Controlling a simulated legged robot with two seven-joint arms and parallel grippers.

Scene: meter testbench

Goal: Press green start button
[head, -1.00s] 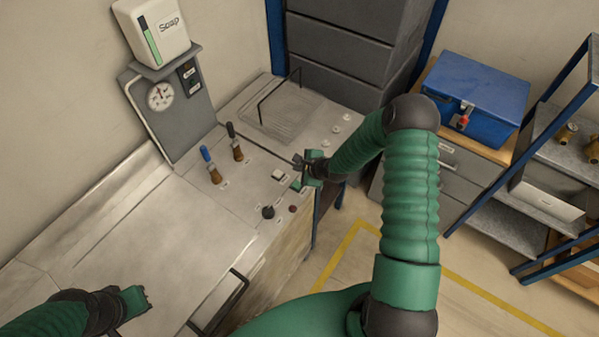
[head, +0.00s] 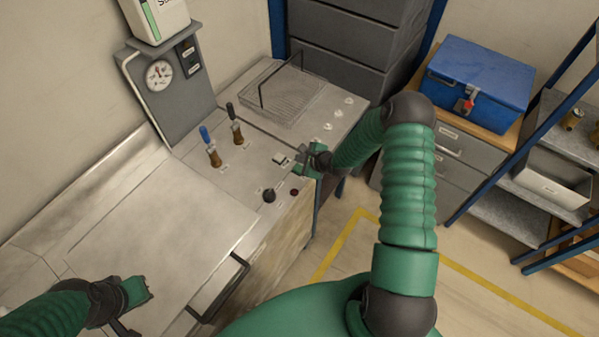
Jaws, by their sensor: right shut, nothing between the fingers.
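My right gripper (head: 300,160) is shut and empty, over the right front part of the bench's control panel. I cannot make out the green start button clearly; the gripper covers part of the panel there. A pale square button (head: 280,159) lies just left of the fingertips. A dark red button (head: 294,191) and a black knob (head: 269,195) lie nearer the front edge. Whether the fingertips touch the panel I cannot tell. My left gripper (head: 142,292) is over the bench top at lower left, and its jaw state is unclear.
Two levers, one blue-topped (head: 210,148) and one black-topped (head: 235,125), stand left of the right gripper. A gauge panel (head: 180,105) rises behind. A wire rack (head: 285,95) lies at the back. A blue toolbox (head: 480,75) sits on drawers at right.

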